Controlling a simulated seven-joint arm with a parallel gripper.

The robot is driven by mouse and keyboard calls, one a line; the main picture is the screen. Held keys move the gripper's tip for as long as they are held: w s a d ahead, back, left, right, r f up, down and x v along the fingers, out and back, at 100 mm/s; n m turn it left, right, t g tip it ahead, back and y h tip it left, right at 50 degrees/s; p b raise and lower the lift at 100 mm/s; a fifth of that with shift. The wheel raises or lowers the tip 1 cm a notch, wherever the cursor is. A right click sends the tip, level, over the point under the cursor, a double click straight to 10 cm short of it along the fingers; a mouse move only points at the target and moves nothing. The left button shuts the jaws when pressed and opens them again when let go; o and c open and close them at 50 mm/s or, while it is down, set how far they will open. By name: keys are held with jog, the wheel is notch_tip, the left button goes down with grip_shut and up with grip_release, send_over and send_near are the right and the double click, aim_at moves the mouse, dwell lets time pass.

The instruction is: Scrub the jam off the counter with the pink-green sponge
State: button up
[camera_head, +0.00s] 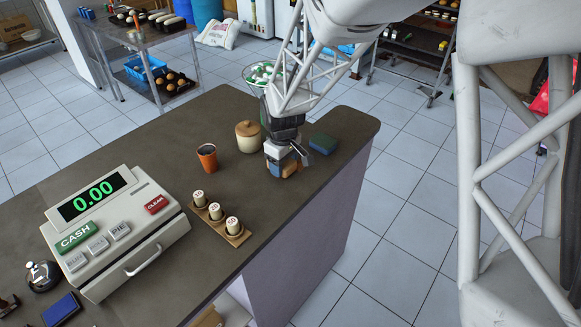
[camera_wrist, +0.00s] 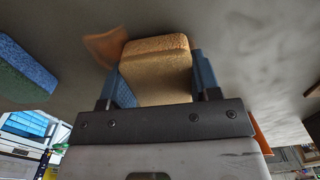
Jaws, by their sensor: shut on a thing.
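My gripper (camera_head: 287,164) is over the counter (camera_head: 225,125), near its far right end, fingers pointing down. It is shut on a tan sponge-like block (camera_wrist: 157,70), gripped between blue fingers in the wrist view. No pink or green shows on its visible faces. A rough blue-green sponge (camera_head: 322,144) lies on the counter just right of my gripper; it also shows at the left of the wrist view (camera_wrist: 22,68). I cannot tell whether the block touches the counter.
A lidded beige jar (camera_head: 248,137) and a brown cup (camera_head: 207,157) stand left of my gripper. A wooden strip with three numbered pots (camera_head: 216,213) lies nearer, beside a cash register (camera_head: 115,230). The counter's right edge is close to the blue-green sponge.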

aim_at(297, 163)
jog(key=shift+w+a+f, duration=0.2)
jog(key=shift+w+a, duration=0.15)
jog(key=shift+w, duration=0.05)
jog(key=shift+w+a+r, duration=0.2)
jog(key=shift+a+r, duration=0.05)
jog(key=shift+r, duration=0.05)
jog(key=shift+w+f, duration=0.2)
jog(key=shift+w, duration=0.1)
jog(key=shift+w+d+f, duration=0.15)
jog(key=shift+w+d, duration=0.1)
jog(key=shift+d, duration=0.05)
jog(key=shift+w+d, duration=0.2)
jog(key=shift+w, duration=0.05)
jog(key=shift+w+d, duration=0.3)
jog(key=shift+s+d, duration=1.8)
jog(key=shift+d, duration=0.05)
jog(key=shift+s+d, duration=0.95)
jog(key=shift+w+a+r, duration=0.25)
jog(key=shift+r, duration=0.05)
jog(key=shift+w+a+f, duration=0.2)
jog(key=shift+w+a, duration=2.25)
jog(key=shift+w+a+r, duration=0.1)
jog(key=shift+r, duration=3.85)
